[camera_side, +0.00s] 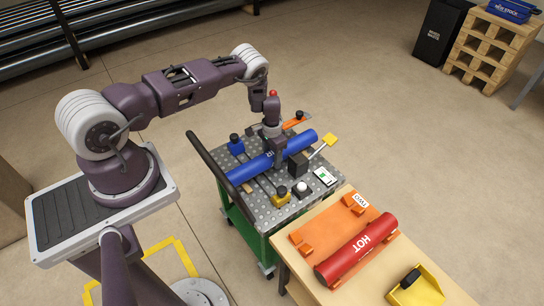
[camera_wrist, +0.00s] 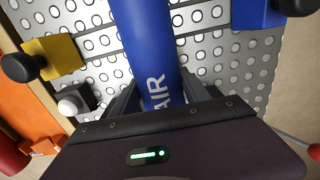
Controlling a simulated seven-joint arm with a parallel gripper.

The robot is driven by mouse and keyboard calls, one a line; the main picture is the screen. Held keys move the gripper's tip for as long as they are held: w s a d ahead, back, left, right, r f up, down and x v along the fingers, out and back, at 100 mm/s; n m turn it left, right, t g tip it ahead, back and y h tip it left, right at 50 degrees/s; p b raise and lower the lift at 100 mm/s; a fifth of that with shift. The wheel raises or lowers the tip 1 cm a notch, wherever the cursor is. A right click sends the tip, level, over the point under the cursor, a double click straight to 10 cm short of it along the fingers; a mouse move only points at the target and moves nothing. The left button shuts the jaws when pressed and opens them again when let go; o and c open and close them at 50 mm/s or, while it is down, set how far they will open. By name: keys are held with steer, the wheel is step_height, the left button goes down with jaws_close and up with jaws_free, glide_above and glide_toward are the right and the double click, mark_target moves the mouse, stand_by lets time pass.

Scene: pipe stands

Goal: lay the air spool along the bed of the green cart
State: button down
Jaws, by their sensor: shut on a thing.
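The air spool (camera_side: 245,170) is a blue pipe with white AIR lettering. My gripper (camera_side: 277,158) is shut around its middle from above. In the wrist view the spool (camera_wrist: 150,45) runs up between the jaws, away from the camera. The green cart (camera_side: 249,232) has a grey perforated bed (camera_side: 255,204). The spool is over this bed, running from near the handle side toward the far right edge. Whether it touches the bed is unclear.
A yellow clamp block (camera_side: 283,198), a blue one (camera_side: 236,145) and a black block (camera_side: 298,164) stand on the bed around the spool. The black handle (camera_side: 212,170) rises at left. A red HOT pipe (camera_side: 356,250) lies on the wooden table (camera_side: 300,272) at front right.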

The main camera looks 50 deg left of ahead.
mark_target(272, 152)
steer(key=shift+f, duration=0.2)
steer(key=c, duration=0.6)
jaws_free()
steer(key=shift+o, duration=0.7)
steer(key=shift+f, duration=0.1)
steer(key=shift+r, duration=3.8)
